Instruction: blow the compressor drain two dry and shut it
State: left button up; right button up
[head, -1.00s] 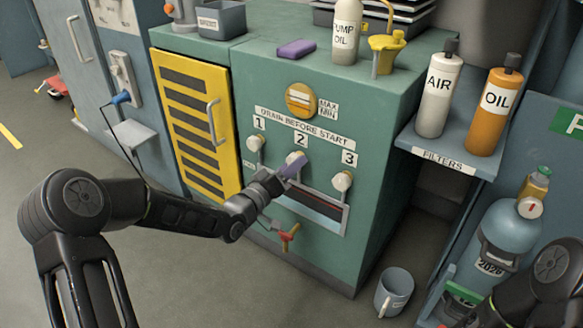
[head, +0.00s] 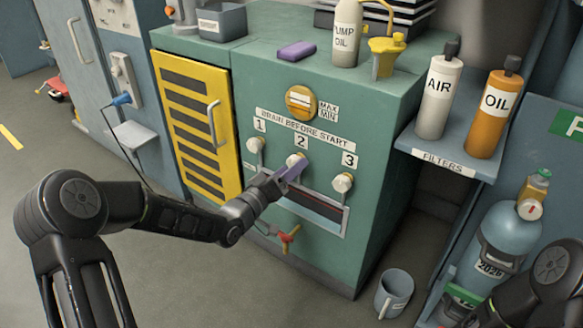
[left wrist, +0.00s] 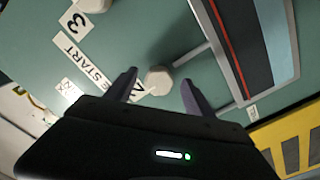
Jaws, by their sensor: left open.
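The compressor is a green cabinet (head: 345,120) with a row of three white drain knobs under a "DRAIN BEFORE START" label. Drain two's knob (head: 294,159) is the middle one, below the "2" label. It also shows in the left wrist view (left wrist: 158,80), just past and between my fingertips. My left gripper (head: 290,172) is open at this knob, its purple-grey fingers spread to either side. I cannot tell whether they touch it, nor how the knob is turned. My right gripper is out of view.
Knob one (head: 255,145) and knob three (head: 342,183) flank the middle knob closely. Below are a framed slot (head: 316,206) and a red valve handle (head: 288,239). A grey mug (head: 394,293) stands on the floor to the right. A purple block (head: 297,50) lies on top.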

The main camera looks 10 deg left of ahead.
pick_arm(q)
jog(key=p+v, duration=0.2)
jog(key=v, duration=0.5)
jog(key=shift+w+d, duration=0.1)
dwell(0.4)
